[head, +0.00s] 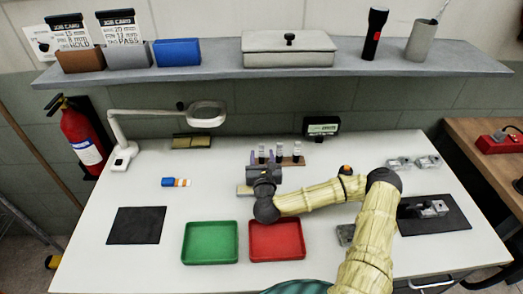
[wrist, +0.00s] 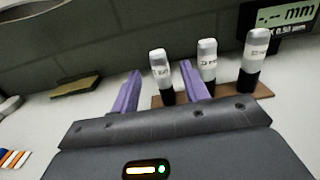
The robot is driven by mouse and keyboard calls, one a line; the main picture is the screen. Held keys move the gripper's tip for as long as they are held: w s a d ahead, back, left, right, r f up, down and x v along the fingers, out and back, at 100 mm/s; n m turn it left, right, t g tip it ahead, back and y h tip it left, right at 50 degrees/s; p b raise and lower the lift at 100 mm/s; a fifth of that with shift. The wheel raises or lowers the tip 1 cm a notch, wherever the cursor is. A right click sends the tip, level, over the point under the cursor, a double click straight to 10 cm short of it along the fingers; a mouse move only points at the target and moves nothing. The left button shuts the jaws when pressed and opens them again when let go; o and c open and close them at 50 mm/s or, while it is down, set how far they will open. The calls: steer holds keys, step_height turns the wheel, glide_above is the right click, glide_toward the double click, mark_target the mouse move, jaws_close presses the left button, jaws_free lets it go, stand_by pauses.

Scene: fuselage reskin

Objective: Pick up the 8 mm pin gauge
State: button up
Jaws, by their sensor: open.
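Three pin gauges with pale labelled tops and black lower ends stand upright in a row on a brown wooden rack (head: 291,163). In the wrist view they are the left pin (wrist: 161,72), the middle pin (wrist: 207,66) and the right pin (wrist: 253,60). Their labels are too small to read surely, so I cannot tell which is 8 mm. My gripper (wrist: 161,90) is open, its two purple fingers pointing at the rack. The left pin shows between the fingers, with no visible contact. The right finger overlaps the rack near the middle pin. My gripper (head: 262,158) also shows in the head view.
A digital readout (head: 322,127) stands behind the rack. A green tray (head: 210,243) and a red tray (head: 277,241) lie in front. A magnifier lamp (head: 207,114) is at left. A dark mat (head: 137,225) lies front left. A shelf (head: 215,78) hangs above.

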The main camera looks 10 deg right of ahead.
mark_target(262, 151)
steer(key=shift+w, duration=0.1)
steer(key=w, duration=0.3)
steer(key=w+d, duration=0.1)
steer(key=w, duration=0.1)
steer(key=shift+w, duration=0.35)
jaws_close()
